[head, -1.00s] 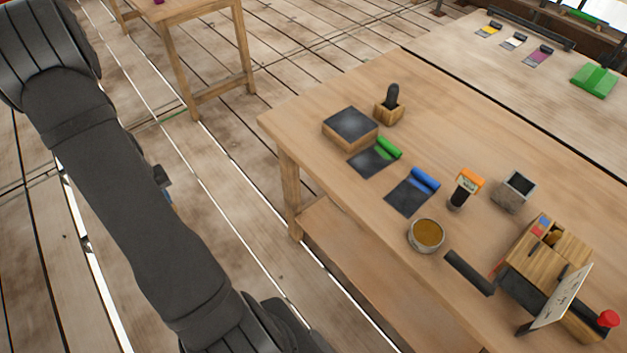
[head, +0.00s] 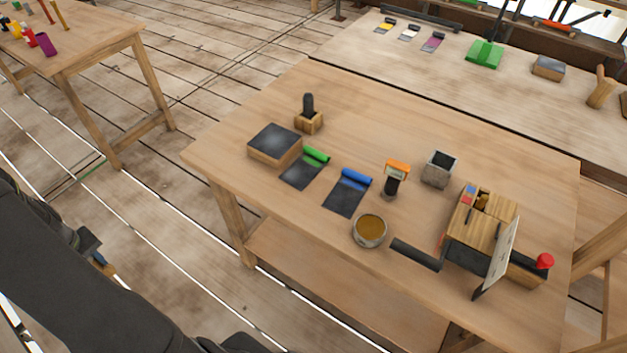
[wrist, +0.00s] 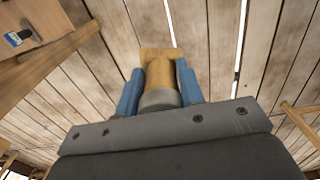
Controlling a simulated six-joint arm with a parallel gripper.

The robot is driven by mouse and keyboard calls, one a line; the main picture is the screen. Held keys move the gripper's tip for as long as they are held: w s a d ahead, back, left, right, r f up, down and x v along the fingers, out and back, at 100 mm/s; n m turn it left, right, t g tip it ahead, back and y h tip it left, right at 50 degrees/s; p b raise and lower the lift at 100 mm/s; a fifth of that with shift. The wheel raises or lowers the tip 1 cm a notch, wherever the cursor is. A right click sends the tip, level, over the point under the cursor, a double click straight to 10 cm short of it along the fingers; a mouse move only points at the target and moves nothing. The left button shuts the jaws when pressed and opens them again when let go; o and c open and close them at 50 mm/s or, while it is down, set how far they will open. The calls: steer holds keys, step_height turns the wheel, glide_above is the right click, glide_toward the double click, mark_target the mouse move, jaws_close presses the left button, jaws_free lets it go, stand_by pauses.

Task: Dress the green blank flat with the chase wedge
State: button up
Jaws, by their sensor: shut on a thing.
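My gripper (wrist: 161,72) has its two blue fingers shut on a wooden tool (wrist: 160,78) with a tan block end and a grey band. I cannot tell whether this is the chase wedge. In the head view my gripper is small and partly hidden behind my arm at the lower left, away from the table and over the floor. A green roll (head: 316,155) lies at the top of a dark sheet on the table. A green block (head: 485,53) sits on the back bench. I cannot tell which green thing is the blank.
The table (head: 430,130) holds a dark-topped block (head: 274,142), a blue roll (head: 356,179), an orange-topped tool (head: 396,170), a round tin (head: 369,230), a grey stone cup (head: 440,168) and a wooden box (head: 489,209) with an upright card. A side table (head: 95,45) stands at the upper left.

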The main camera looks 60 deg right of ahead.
stand_by(0.6)
steer(key=s+d+r+m, duration=0.2)
steer(key=d+r, duration=0.1)
steer(key=d, duration=0.7)
steer(key=s+d+r+m, duration=0.1)
steer(key=d+r+m, duration=0.15)
steer(key=d, duration=0.75)
steer(key=s+d+r+m, duration=0.15)
steer(key=d+r, duration=0.25)
steer(key=d, duration=0.6)
steer(key=s+d+r+m, duration=0.2)
steer(key=s+d+r, duration=0.2)
steer(key=s+d, duration=0.65)
steer(key=s+d+r+m, duration=0.3)
steer(key=s+d+r, duration=0.2)
steer(key=s+d, duration=0.5)
steer(key=shift+s+a+f, duration=0.1)
steer(key=shift+a+f, duration=0.05)
steer(key=shift+f, duration=0.6)
steer(key=shift+s+a+f, duration=0.1)
steer(key=shift+a+f, duration=0.1)
steer(key=shift+f, duration=0.5)
steer(key=shift+s+a+f, duration=0.1)
steer(key=shift+a+f, duration=0.05)
steer(key=shift+f, duration=0.6)
step_height(320, 180, down, 4)
steer(key=shift+f, duration=0.1)
